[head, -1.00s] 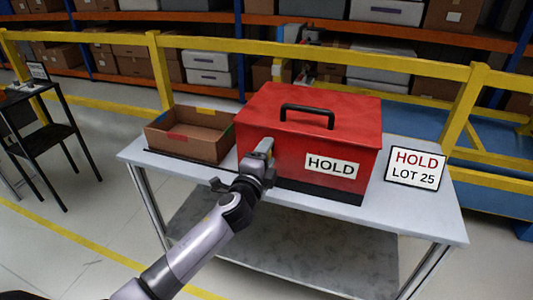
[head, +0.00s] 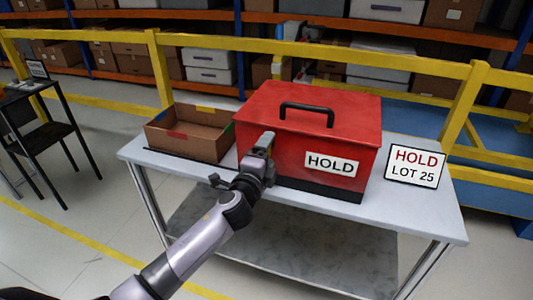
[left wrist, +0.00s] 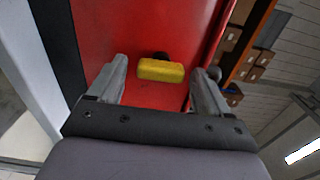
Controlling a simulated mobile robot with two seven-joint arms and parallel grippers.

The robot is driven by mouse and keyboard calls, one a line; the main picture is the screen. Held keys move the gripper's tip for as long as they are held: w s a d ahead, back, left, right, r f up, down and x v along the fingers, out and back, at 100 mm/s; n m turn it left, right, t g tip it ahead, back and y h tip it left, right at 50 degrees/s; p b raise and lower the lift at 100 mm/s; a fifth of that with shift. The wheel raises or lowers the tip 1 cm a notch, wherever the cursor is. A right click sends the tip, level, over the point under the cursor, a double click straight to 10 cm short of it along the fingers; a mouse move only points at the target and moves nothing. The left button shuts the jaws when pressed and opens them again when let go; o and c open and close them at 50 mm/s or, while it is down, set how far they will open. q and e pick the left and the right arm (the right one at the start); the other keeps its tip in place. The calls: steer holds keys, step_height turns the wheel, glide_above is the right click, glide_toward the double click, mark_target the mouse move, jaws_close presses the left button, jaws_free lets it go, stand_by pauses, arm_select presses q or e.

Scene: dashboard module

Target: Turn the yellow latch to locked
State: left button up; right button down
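The yellow latch (left wrist: 161,70) shows in the left wrist view, on the front face of the red box (left wrist: 140,25), with a dark part behind it. It lies crosswise between the fingers in that picture. My left gripper (left wrist: 160,88) is open, its two fingers apart on either side of the latch, with no clear contact. In the head view, my left gripper (head: 262,145) is at the left part of the front of the red box (head: 345,120), and it hides the latch there. My right gripper is in neither view.
The box has a black handle and a HOLD label (head: 331,164) and stands on a grey table (head: 310,202). An open cardboard box (head: 190,133) is at its left. A HOLD LOT 25 sign (head: 415,166) stands at its right. A yellow railing (head: 310,58) runs behind.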

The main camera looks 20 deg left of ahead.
arm_select(q)
steer(key=s, duration=0.7)
stand_by(0.3)
steer(key=shift+s+a, duration=0.1)
steer(key=s+a+f+n+g+h, duration=0.1)
steer(key=s+f+n+g, duration=0.6)
steer(key=s+f+n, duration=0.9)
steer(key=s+a+f, duration=0.1)
steer(key=s+f, duration=0.5)
steer(key=s, duration=0.4)
steer(key=shift+a+h, duration=0.15)
steer(key=shift+h, duration=0.15)
